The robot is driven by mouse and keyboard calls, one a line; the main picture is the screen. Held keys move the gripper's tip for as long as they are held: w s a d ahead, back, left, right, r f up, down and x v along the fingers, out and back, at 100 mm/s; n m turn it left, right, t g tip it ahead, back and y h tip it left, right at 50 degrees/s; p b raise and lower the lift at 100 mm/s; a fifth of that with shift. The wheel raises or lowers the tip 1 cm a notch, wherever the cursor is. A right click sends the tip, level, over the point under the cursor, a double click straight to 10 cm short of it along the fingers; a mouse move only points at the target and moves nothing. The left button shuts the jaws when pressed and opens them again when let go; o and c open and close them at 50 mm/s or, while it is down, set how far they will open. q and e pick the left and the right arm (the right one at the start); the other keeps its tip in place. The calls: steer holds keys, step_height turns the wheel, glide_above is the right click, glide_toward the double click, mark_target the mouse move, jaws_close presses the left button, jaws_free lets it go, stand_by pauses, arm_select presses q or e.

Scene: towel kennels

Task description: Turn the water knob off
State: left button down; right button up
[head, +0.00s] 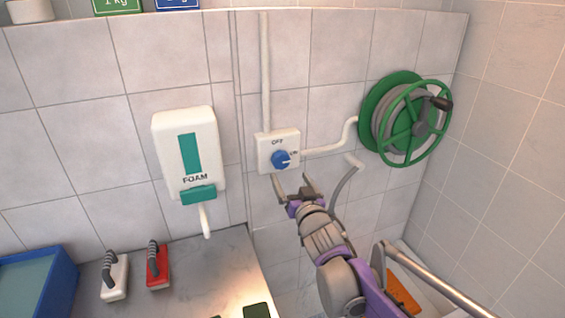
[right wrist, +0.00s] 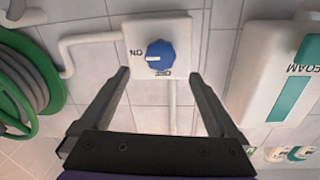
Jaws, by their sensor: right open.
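The blue water knob (head: 281,159) sits on a white wall box (head: 264,150) with OFF printed above it and ON to its right. In the right wrist view, which is upside down, the knob (right wrist: 160,57) has its white mark toward the ON label. My right gripper (head: 293,183) is open and empty, just below the box in the head view. In the right wrist view the fingers of my right gripper (right wrist: 158,77) are spread wide, with the knob framed between them; they appear apart from it. My left gripper is out of view.
A green hose reel (head: 408,118) hangs right of the box, joined by a white pipe (head: 330,151). A foam dispenser (head: 187,150) is mounted to the left. Brushes, one white (head: 115,277) and one red (head: 157,265), stand on the grey counter (head: 205,275) below.

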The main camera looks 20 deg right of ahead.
mark_target(282, 163)
steer(key=w, duration=0.5)
steer(key=w+d+p, duration=0.1)
steer(key=w, duration=0.2)
steer(key=c, duration=1.4)
